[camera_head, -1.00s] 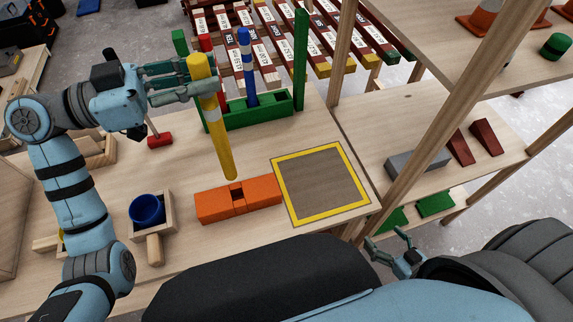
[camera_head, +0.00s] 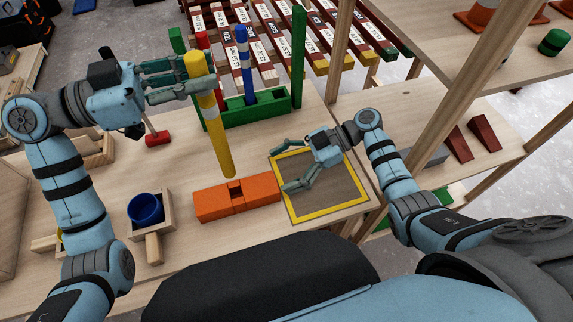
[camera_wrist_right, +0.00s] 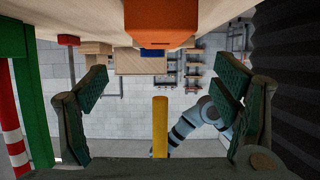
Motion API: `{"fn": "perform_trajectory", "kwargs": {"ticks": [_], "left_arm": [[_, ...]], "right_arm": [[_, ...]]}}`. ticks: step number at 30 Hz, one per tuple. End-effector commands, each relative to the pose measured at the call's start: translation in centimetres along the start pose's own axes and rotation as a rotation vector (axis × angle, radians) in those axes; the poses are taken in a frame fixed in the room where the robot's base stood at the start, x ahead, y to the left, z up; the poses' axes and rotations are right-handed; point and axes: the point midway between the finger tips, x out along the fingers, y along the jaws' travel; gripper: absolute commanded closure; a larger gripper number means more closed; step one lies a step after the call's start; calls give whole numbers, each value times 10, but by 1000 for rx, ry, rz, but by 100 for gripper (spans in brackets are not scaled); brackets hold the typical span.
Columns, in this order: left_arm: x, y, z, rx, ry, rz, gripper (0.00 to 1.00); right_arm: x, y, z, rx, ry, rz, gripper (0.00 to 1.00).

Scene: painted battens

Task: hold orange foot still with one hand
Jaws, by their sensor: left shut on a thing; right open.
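The orange foot (camera_head: 212,204) is a long block with a square socket in its middle, flat on the table; its end shows at the top of the right wrist view (camera_wrist_right: 162,20). My right gripper (camera_head: 287,167) is open and empty, just right of the foot, its fingers pointing toward the foot's right end without touching it. My left gripper (camera_head: 201,78) is shut on a yellow batten (camera_head: 223,150) with a pale band. The batten is nearly upright behind the foot; I cannot tell whether its lower end clears the table. It also shows in the right wrist view (camera_wrist_right: 160,125).
A yellow-framed square (camera_head: 345,209) lies beneath my right gripper. A green foot (camera_head: 240,117) stands behind with blue and green battens upright at it. A blue cup (camera_head: 146,208) sits in a wooden holder at left. A red mallet (camera_head: 157,139) lies behind. A shelf post rises at right.

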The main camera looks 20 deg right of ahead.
Motion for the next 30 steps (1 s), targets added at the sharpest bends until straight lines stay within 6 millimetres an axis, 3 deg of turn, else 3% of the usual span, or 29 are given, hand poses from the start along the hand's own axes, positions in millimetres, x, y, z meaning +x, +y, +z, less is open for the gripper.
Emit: {"fn": "perform_trajectory", "kwargs": {"ticks": [9, 15, 25, 30], "left_arm": [[0, 0, 0, 0, 0, 0, 100], [0, 0, 0, 0, 0, 0, 100], [0, 0, 0, 0, 0, 0, 100], [0, 0, 0, 0, 0, 0, 100]], "right_arm": [[72, -1, -1, 0, 5, -1, 18], [106, 0, 0, -1, 3, 0, 18], [113, 0, 0, -2, 1, 2, 20], [113, 0, 0, -2, 1, 2, 47]]}}
